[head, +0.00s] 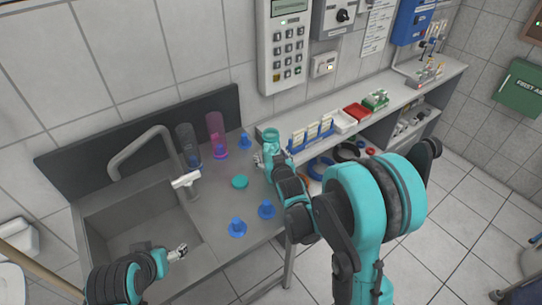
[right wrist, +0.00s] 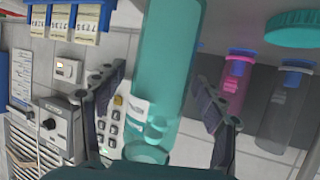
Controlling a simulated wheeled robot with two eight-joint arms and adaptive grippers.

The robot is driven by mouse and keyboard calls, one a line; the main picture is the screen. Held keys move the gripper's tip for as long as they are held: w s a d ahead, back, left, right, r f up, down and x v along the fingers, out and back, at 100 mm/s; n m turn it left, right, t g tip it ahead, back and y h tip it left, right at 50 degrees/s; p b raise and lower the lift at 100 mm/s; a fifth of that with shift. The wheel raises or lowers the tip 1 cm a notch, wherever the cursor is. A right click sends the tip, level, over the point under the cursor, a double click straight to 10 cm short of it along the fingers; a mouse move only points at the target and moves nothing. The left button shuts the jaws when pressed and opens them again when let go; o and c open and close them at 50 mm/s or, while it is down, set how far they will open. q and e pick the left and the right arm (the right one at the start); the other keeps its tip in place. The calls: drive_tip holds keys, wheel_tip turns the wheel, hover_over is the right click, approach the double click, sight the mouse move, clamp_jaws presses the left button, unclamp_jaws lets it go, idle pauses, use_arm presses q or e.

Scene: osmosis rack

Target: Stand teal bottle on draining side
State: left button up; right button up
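The teal bottle (head: 270,140) is upright, mouth up, on the right of the steel counter in the head view; its base is hidden by my right arm. In the right wrist view the teal bottle (right wrist: 170,60) runs between the two fingers of my right gripper (right wrist: 160,85). A gap shows at the left finger; the right finger looks close to or against it. In the head view my right gripper (head: 264,160) is at the bottle. A teal cap (head: 240,182) lies on the counter. My left gripper (head: 178,252) is near the sink front, small in view.
The sink (head: 140,225) with a tap (head: 150,135) is left of the counter (head: 215,205). Blue pegs (head: 237,228) stand on the counter. Grey (head: 187,145) and magenta (head: 216,135) bottles stand at the back. A blue rack (head: 312,137) is close right of the teal bottle.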

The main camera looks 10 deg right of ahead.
drive_tip(key=shift+r, duration=0.15)
drive_tip(key=shift+s+r+p, duration=0.15)
drive_tip(key=shift+s+p, duration=0.15)
drive_tip(key=shift+s, duration=0.05)
drive_tip(key=s+r+g+p, duration=0.1)
drive_tip(key=s+r+g, duration=0.2)
drive_tip(key=s, duration=1.2)
drive_tip(key=s+d+r+g+p, duration=0.1)
drive_tip(key=s+r+g, duration=0.2)
drive_tip(key=s, duration=1.2)
drive_tip(key=shift+d+r+g, duration=0.25)
drive_tip(key=shift+r+g, duration=0.05)
drive_tip(key=shift+r, duration=0.25)
